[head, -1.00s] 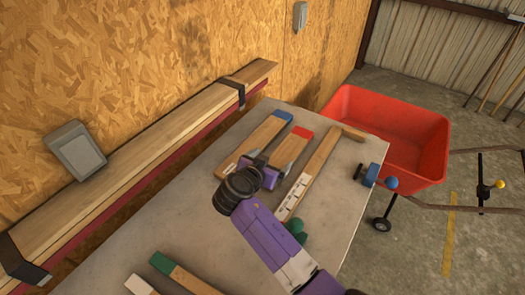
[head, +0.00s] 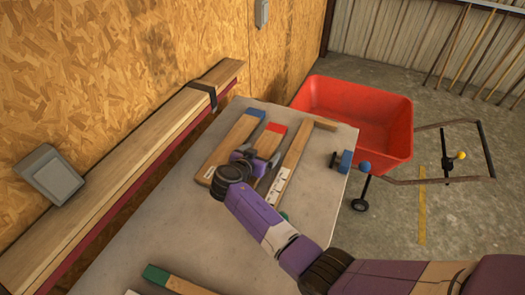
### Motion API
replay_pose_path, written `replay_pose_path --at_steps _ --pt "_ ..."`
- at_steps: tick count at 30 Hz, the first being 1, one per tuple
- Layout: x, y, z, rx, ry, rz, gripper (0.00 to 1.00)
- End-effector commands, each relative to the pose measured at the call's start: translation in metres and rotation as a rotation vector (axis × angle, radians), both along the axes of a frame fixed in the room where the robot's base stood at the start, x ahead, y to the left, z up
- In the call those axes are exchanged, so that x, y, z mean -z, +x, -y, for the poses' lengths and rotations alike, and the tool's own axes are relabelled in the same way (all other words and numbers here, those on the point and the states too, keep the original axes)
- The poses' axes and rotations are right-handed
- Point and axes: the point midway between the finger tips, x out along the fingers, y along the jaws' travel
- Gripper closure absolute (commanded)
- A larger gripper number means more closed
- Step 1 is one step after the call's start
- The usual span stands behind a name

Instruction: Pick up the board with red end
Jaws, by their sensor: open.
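The board with the red end (head: 268,143) lies on the grey table, between a blue-ended board and a longer plain board. Its red tip points to the far side, and its near part is hidden by my arm. My gripper (head: 257,163) is open, over or beside the near part of this board. Whether the fingers straddle the wood cannot be told from this view.
The blue-ended board (head: 228,148) lies close on the left, the long board (head: 293,165) with white labels close on the right. A green-ended board (head: 172,281) lies nearer. A red cart (head: 362,122) stands beyond the table (head: 190,217). Strapped planks (head: 120,162) run along the wall.

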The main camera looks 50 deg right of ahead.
Motion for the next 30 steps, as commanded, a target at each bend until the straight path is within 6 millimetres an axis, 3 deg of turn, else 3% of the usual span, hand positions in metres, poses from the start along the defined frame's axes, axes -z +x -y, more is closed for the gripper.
replay_pose_path --at_steps 5,6,15,18,30 --pt "0.0003 0.0003 0.0001 0.000 0.000 0.000 0.06" --pt "0.0003 0.0002 0.0000 0.000 0.000 0.000 0.10" --pt "0.0002 0.0001 -0.0003 0.000 0.000 0.000 0.69" --pt "-0.0006 0.0005 -0.0002 0.000 0.000 0.002 0.84" --pt "-0.0092 0.0008 -0.0003 0.000 -0.001 0.003 0.84"
